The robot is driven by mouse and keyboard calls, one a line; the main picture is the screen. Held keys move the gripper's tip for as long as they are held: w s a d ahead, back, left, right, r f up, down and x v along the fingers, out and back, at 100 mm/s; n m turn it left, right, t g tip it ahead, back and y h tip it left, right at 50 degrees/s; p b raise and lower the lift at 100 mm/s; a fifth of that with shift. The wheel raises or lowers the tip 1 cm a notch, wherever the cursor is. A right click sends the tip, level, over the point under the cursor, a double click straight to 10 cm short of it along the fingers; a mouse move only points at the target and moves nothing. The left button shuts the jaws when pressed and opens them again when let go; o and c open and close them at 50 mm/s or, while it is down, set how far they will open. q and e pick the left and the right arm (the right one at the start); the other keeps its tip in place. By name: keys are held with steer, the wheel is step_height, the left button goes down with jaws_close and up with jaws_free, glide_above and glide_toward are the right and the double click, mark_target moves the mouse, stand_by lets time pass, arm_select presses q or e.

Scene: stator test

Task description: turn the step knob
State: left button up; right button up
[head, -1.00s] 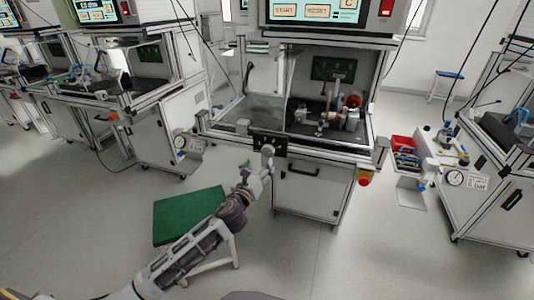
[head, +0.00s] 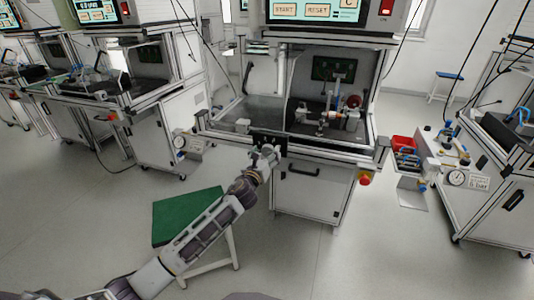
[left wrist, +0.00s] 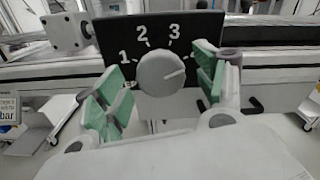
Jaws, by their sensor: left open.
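The step knob (left wrist: 160,73) is a round grey dial on a black panel (left wrist: 140,28) with white numbers; 1, 2 and 3 show. Its dark pointer line points right and slightly up. In the head view the black panel (head: 260,137) is on the front edge of the middle test bench. My left gripper (left wrist: 160,88) is open, its green-padded fingers left and right of the knob in the wrist view, with no clear contact. The right finger hides the panel's right part. In the head view the left gripper (head: 266,157) is at the panel and hides the knob. My right gripper is not in view.
The middle bench's cabinet (head: 312,195) stands below the panel, with a red emergency button (head: 364,180) at its right. A green-topped stool (head: 185,215) stands under my left arm.

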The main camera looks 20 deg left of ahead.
arm_select(q)
steer(key=shift+w, duration=0.65)
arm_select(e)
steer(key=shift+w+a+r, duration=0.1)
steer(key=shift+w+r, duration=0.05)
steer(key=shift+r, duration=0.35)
arm_select(q)
steer(key=c, duration=1)
